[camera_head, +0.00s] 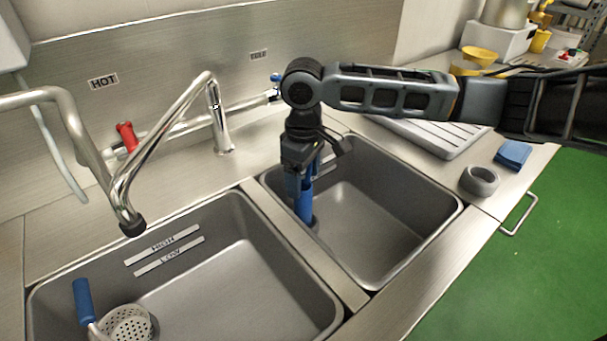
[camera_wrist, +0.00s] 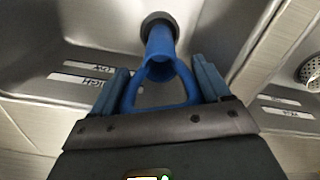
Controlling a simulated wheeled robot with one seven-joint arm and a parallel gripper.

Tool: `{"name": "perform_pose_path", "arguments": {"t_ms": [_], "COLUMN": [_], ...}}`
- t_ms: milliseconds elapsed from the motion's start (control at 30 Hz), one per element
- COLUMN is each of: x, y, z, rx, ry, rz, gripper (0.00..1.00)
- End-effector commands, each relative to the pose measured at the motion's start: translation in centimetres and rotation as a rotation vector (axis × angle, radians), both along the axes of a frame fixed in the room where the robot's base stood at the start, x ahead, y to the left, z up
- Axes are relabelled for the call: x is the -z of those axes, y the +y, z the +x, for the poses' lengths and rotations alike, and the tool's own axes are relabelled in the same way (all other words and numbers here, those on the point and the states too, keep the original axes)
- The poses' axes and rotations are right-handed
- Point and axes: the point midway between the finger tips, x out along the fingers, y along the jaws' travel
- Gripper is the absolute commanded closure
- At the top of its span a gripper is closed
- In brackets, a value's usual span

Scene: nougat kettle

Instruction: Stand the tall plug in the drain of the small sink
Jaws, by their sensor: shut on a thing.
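My gripper (camera_head: 300,168) points down into the small sink (camera_head: 395,215), near its left back side. It is shut on the tall blue plug (camera_head: 304,203). In the wrist view, the plug (camera_wrist: 160,48) has a loop handle between the two fingers of my gripper (camera_wrist: 160,84). Its shaft runs down to a dark grey ring (camera_wrist: 150,18) at the sink floor. I cannot tell whether this ring is the drain or the plug's own base, nor whether the plug is seated. The plug looks roughly upright.
The large sink (camera_head: 240,285) on the left holds a perforated strainer (camera_head: 127,323) with a blue handle. A chrome tap (camera_head: 215,120) stands behind the sinks. A grey ring (camera_head: 480,181) and blue cloth (camera_head: 513,154) lie on the right counter, near the drainboard (camera_head: 440,140).

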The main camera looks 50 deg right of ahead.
Motion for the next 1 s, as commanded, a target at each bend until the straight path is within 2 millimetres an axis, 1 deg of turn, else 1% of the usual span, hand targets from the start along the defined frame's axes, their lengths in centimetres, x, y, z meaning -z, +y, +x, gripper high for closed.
{"name": "perform_pose_path", "arguments": {"t_ms": [667,700,933,1000], "x": [1.2,1.1,1.1,1.1], "y": [0.0,0.0,0.0,0.0], "z": [0.0,0.0,0.0,0.0], "rx": [0.001,0.001,0.000,0.000], "ry": [0.000,0.000,0.000,0.000], "rz": [0.000,0.000,0.000,0.000], "gripper": [0.79,0.22,0.00,0.00]}}
